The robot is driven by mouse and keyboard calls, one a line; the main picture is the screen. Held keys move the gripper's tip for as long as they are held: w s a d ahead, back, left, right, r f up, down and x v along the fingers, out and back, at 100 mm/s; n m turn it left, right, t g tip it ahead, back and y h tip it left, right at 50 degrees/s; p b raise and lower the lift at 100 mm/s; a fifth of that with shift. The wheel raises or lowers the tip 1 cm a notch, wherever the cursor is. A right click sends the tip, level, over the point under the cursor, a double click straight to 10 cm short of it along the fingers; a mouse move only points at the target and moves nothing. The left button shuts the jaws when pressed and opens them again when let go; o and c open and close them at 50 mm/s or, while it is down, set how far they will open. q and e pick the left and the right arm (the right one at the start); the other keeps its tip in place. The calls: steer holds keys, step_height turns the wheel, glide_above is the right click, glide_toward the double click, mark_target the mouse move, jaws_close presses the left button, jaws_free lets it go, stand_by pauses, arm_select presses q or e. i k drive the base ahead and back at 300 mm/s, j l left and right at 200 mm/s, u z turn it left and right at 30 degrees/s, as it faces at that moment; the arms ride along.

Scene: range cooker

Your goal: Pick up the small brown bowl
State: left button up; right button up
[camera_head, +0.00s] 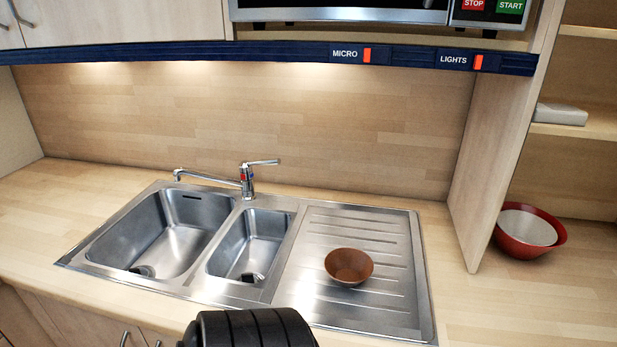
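The small brown bowl (349,266) stands upright on the ridged steel draining board (395,311), right of the smaller sink basin. It looks empty. A black, ribbed part of my own body shows at the bottom edge, in front of the counter and left of the bowl. No gripper fingers can be made out. Nothing touches the bowl.
Left of the board are two sink basins (165,235) with a tap (247,180) behind them. A wooden side panel (492,160) rises at the right. Beyond it a red bowl (530,232) holds a pale one. A dark rail (290,52) and microwave hang above.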

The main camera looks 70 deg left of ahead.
mark_target(348, 267)
steer(key=u, duration=1.95)
